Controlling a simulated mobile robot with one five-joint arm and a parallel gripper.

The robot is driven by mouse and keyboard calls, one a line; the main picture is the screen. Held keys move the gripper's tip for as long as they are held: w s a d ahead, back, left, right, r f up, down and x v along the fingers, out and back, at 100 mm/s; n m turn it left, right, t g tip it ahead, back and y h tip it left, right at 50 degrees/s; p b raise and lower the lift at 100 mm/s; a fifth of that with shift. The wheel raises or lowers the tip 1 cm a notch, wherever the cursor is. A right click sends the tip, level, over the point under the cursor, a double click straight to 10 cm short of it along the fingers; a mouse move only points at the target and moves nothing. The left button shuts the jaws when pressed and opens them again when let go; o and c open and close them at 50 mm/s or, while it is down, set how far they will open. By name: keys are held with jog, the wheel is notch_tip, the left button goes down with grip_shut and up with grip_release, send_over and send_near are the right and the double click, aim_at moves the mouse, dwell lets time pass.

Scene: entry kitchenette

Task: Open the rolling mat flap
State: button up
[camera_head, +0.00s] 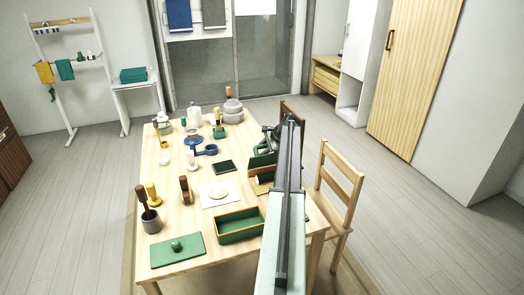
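What may be the rolling mat (258,187) is a small pale wooden piece with a dark green roll on it. It lies on the right side of the table, partly hidden behind my arm column. I cannot tell whether its flap is open or shut. Dark green and black jointed parts (269,141) show just beyond it, beside the column. They may include my gripper, but its fingertips cannot be made out. No contact with the mat is visible.
The wooden table (218,255) holds a green tray (240,226), a green lidded board (177,250), a white sheet (220,193), a dark cup (151,222) and several small items. A wooden chair (340,188) stands close on the right. Floor at far right is clear.

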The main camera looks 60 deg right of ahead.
jog(key=p+v, duration=0.6)
jog(key=v, duration=0.1)
jog(key=shift+s+r, duration=0.25)
jog(key=shift+r, duration=0.05)
